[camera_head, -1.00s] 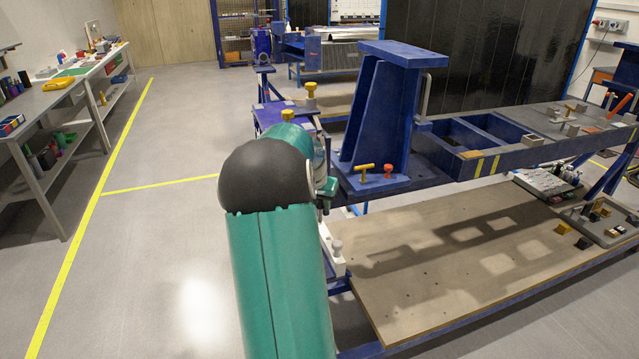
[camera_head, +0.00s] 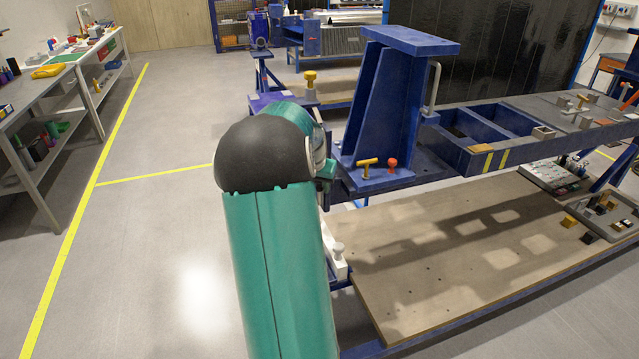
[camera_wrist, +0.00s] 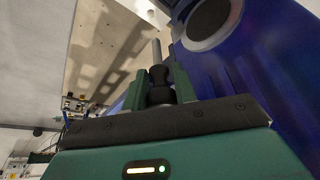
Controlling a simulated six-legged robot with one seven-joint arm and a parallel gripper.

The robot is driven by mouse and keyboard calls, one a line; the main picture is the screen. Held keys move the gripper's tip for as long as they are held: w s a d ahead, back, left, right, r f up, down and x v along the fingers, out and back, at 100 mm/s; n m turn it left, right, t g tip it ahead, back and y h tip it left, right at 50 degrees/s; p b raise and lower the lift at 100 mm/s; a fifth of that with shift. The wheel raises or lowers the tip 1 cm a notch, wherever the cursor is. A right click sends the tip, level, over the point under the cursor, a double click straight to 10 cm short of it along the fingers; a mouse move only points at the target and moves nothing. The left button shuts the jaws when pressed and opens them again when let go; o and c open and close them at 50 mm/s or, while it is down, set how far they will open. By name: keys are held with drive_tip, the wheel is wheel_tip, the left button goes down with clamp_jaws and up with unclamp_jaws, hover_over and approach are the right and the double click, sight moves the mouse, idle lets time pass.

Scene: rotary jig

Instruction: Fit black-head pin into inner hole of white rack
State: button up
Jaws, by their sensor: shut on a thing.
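The black-head pin (camera_wrist: 160,76) is between the green fingers of my gripper (camera_wrist: 161,84) in the wrist view. Its black head sits between the fingertips and its grey metal shank points away from the gripper. The gripper is shut on it. In the head view my own arm hides the gripper and the pin. A white piece (camera_head: 334,258), likely the white rack, shows low on the near side of the blue frame, with a pale knob (camera_head: 338,249) on it. My arm covers part of it, and its inner hole cannot be made out.
The blue jig frame (camera_head: 385,105) stands close to my arm, carrying a yellow T-handle (camera_head: 367,166) and a red knob (camera_head: 392,164). In the wrist view a blue part with a round grey face (camera_wrist: 211,22) is close beside the fingers. A wooden board (camera_head: 450,255) lies below; floor at left is clear.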

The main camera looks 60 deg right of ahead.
drive_tip(key=shift+s+a+r, duration=0.15)
drive_tip(key=shift+s+r, duration=0.05)
drive_tip(key=shift+d+f, duration=0.2)
drive_tip(key=shift+d, duration=0.05)
drive_tip(key=shift+a+f, duration=0.25)
drive_tip(key=shift+a, duration=0.1)
drive_tip(key=shift+x, duration=0.9)
drive_tip(key=shift+a+f, duration=0.3)
drive_tip(key=shift+f, duration=0.05)
drive_tip(key=shift+d+f, duration=0.1)
drive_tip(key=shift+f, duration=1.35)
drive_tip(key=shift+f, duration=2.8)
